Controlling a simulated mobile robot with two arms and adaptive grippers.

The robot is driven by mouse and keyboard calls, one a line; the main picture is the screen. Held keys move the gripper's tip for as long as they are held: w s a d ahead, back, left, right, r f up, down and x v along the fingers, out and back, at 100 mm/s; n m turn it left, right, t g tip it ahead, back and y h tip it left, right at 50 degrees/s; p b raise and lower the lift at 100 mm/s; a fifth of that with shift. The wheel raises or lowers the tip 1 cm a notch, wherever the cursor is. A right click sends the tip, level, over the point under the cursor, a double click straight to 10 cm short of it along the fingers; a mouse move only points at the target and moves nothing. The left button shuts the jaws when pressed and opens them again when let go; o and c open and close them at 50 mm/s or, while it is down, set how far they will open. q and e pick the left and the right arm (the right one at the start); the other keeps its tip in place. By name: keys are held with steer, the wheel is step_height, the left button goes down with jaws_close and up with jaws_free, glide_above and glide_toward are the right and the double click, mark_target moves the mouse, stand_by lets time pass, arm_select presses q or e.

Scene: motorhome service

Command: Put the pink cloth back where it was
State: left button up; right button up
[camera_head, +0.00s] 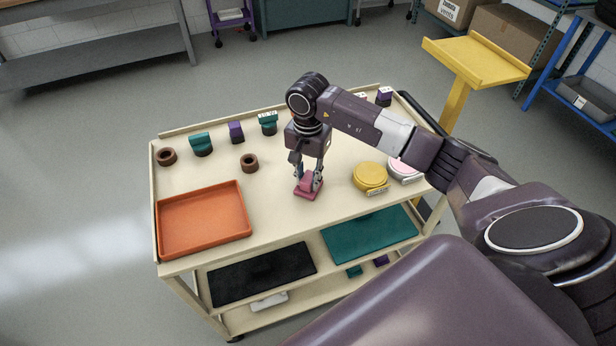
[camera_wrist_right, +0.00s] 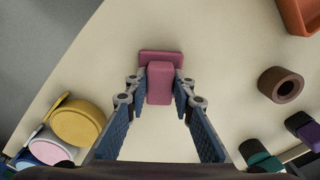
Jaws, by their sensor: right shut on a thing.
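The pink cloth (camera_head: 306,188) is a folded block with a flat base, on or just above the cream cart top near its front middle. It also shows in the right wrist view (camera_wrist_right: 160,84), between the fingertips. My right gripper (camera_head: 308,181) points down from above and is shut on the cloth; its fingers (camera_wrist_right: 158,82) touch both sides of it. I cannot tell whether the cloth bears on the surface. My left gripper is not in view.
The cart top (camera_head: 290,225) has an orange tray (camera_head: 205,222) at left, brown rings (camera_head: 249,162), teal and purple blocks at the back, and a yellow round container (camera_head: 370,177) beside a pink-topped one (camera_head: 403,170) at right. The surface around the cloth is clear.

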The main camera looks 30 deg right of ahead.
mark_target(308, 178)
steer(key=o, duration=1)
steer(key=shift+r+p, duration=0.15)
steer(key=shift+p, duration=0.15)
steer(key=shift+w+r, duration=0.1)
steer(key=shift+r, duration=0.15)
step_height(308, 178, up, 12)
steer(key=b, duration=0.3)
steer(key=shift+f+b, duration=0.25)
steer(key=shift+b, duration=0.05)
